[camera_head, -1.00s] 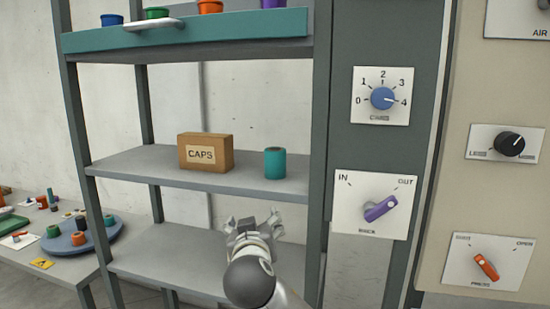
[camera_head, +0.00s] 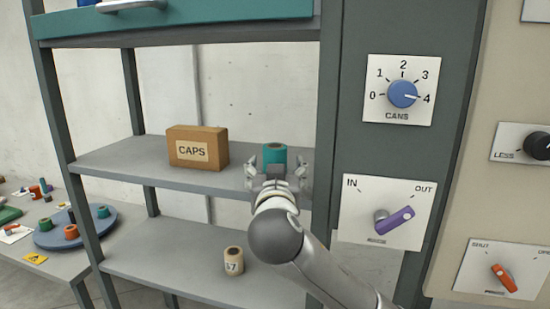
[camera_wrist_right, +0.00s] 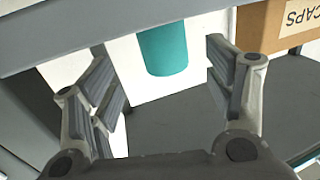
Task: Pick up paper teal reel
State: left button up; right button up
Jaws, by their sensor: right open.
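The teal paper reel (camera_head: 275,152) stands upright on the middle shelf, right of the CAPS box. My right gripper (camera_head: 278,165) is open in front of it and hides the reel's lower part in the head view. In the right wrist view the reel (camera_wrist_right: 163,50) shows beyond and between the two spread fingers (camera_wrist_right: 165,85), with its far end cut off by a grey edge. Nothing is held. Whether the fingers reach alongside the reel is hard to tell. My left gripper is not in view.
A brown CAPS box (camera_head: 197,148) stands left on the same shelf (camera_head: 130,163). A cream reel (camera_head: 234,261) stands on the lower shelf. The teal top shelf (camera_head: 180,22) is above. A panel with knobs (camera_head: 403,94) and a purple lever (camera_head: 400,217) is at the right.

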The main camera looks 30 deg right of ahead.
aim_at(275, 162)
jog(key=shift+w+d+r, duration=0.1)
jog(key=shift+w+d, duration=0.1)
jog(key=shift+w, duration=0.1)
jog(key=p+x, duration=0.2)
jog(key=x, duration=0.2)
jog(key=shift+a, duration=0.15)
jog(key=shift+w+d+p, duration=0.3)
jog(key=shift+w+p, duration=0.1)
jog(key=shift+w, duration=0.05)
jog(key=shift+c, duration=0.9)
jog(key=c, duration=1)
